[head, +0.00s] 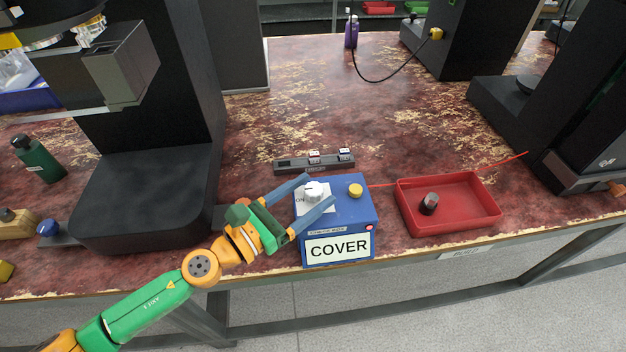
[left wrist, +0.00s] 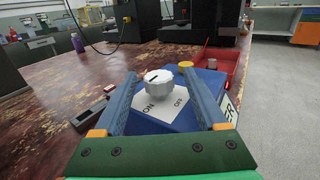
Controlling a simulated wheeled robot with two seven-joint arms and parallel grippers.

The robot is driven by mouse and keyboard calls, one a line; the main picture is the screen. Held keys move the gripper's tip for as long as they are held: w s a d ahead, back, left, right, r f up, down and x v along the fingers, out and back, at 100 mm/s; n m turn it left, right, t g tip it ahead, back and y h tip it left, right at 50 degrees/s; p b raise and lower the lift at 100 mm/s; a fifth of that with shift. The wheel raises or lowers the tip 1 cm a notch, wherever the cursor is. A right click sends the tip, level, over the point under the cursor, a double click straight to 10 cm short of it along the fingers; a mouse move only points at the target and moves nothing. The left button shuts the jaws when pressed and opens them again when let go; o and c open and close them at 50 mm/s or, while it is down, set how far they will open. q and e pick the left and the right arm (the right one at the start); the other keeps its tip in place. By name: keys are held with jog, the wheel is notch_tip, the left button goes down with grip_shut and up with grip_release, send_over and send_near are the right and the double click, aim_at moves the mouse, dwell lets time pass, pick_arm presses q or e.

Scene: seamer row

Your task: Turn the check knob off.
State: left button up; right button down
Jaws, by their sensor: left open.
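The check knob (head: 314,191) is a white round knob on top of a blue check box (head: 352,212) with a COVER label. In the left wrist view the knob (left wrist: 158,84) stands on a white plate marked ON at left and OFF at right. Its dark pointer line is at the top left, on the ON side. My left gripper (head: 320,190) is open, its two blue fingers on either side of the knob. In the left wrist view the fingers (left wrist: 160,95) show gaps to the knob; I cannot tell whether either touches. My right gripper is not in view.
A yellow button (head: 355,190) sits on the box beside the knob. A red tray (head: 448,226) holding a dark knob-like part stands to the right. A grey rail (head: 290,164) with small blocks lies behind. Large black machines (head: 150,190) stand left and right.

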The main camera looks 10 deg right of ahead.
pick_arm(q)
jog(key=shift+w+d+f, duration=0.1)
jog(key=shift+w+d, duration=0.4)
jog(key=shift+s, duration=0.1)
grip_shut()
jog(key=shift+r+n+p, duration=0.2)
jog(key=shift+n+p, duration=0.1)
jog(key=shift+p, duration=0.15)
jog(key=n+t+y+p, duration=0.2)
jog(key=t+y+p, duration=0.1)
jog(key=shift+r+n+p, duration=0.1)
jog(key=shift+n+p, duration=0.2)
jog(key=shift+p, duration=0.05)
jog(key=shift+n+t+y, duration=0.4)
jog(key=shift+t+y, duration=0.2)
jog(key=n+y, duration=0.1)
jog(key=n+t+y+p, duration=0.1)
jog(key=y, duration=0.1)
jog(key=shift+f+t, duration=0.2)
jog(key=shift+t, duration=0.1)
jog(key=shift+n+t+y, duration=0.6)
jog(key=shift+n+y, duration=0.8)
jog(key=shift+y, duration=0.9)
